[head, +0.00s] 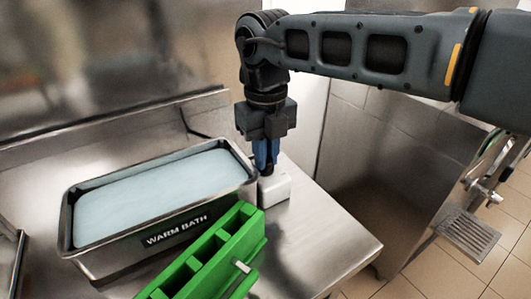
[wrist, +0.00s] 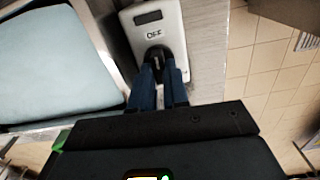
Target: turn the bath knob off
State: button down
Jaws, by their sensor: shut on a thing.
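The white control box (head: 275,189) stands at the right end of the warm bath (head: 165,234) on a steel counter. In the wrist view the box (wrist: 172,22) shows a dark display window and the marking "OFF". The black bath knob (wrist: 157,55) is on the box just below that marking. My gripper (wrist: 159,72) points down at the box and its blue fingers are shut on the knob. The knob's exact pointer direction is hard to tell.
A green rack (head: 222,248) with slots sits in front of the bath. The bath holds pale blue liquid (head: 160,190). The counter (head: 325,245) is clear to the right of the box. A tap and drain grate (head: 468,235) are at the far right.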

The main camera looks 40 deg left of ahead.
jog(key=shift+n, duration=0.4)
jog(key=c, duration=1.1)
grip_release()
jog(key=shift+r, duration=0.1)
notch_tip(320, 180, up, 8)
jog(key=shift+f+b, duration=0.2)
jog(key=shift+b, duration=0.3)
